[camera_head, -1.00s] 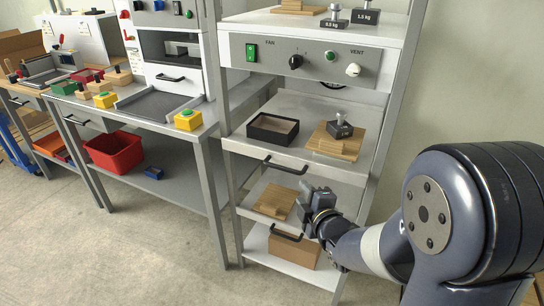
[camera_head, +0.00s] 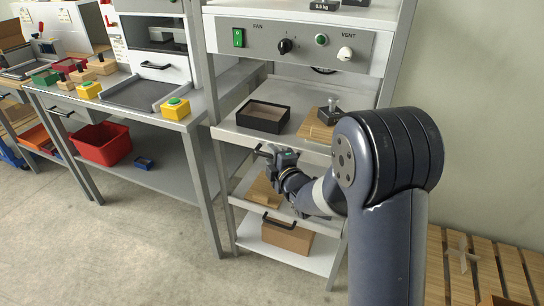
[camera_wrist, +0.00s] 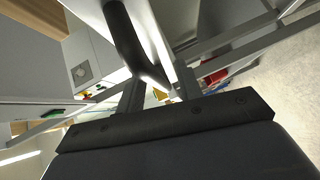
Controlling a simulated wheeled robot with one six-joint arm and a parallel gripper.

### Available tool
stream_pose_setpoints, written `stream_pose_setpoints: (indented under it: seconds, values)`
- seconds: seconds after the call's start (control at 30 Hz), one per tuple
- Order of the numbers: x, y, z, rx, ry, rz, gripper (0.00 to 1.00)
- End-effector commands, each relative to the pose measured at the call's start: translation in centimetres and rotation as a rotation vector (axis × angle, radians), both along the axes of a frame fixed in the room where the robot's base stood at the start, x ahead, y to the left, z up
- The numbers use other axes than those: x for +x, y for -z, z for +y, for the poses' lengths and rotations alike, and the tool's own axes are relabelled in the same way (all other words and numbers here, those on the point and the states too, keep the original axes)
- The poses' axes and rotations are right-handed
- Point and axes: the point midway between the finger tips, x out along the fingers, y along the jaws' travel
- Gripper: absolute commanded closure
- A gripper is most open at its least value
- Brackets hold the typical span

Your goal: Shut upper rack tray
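The rack's upper tray (camera_head: 228,131) is a grey metal shelf-like tray with a dark bar handle (camera_head: 262,151) on its front. How far it stands out from the rack is hard to judge. My gripper (camera_head: 272,156) is at this handle and hides part of it. In the wrist view a dark bent bar, the handle (camera_wrist: 128,40), crosses right in front of my gripper (camera_wrist: 160,88). The two fingers stand apart with a gap between them. Whether they touch the bar cannot be told.
The upper tray carries an open black box (camera_head: 264,116), a wooden board (camera_head: 312,130) and a weight (camera_head: 331,112). A lower tray with its own handle (camera_head: 264,219) holds wooden boards. A cardboard box (camera_head: 288,236) stands at the bottom. A workbench (camera_head: 190,122) stands left.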

Motion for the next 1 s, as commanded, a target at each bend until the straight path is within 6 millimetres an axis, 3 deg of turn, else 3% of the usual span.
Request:
stream_pose_setpoints:
  seconds: [0.3, 0.7, 1.0]
  values:
    - [0.22, 0.05, 0.12, 0.000, 0.000, 0.000, 0.66]
    - [0.21, 0.05, 0.11, 0.000, 0.000, 0.001, 0.98]
    - [0.20, 0.06, 0.10, 0.000, 0.000, 0.001, 1.00]
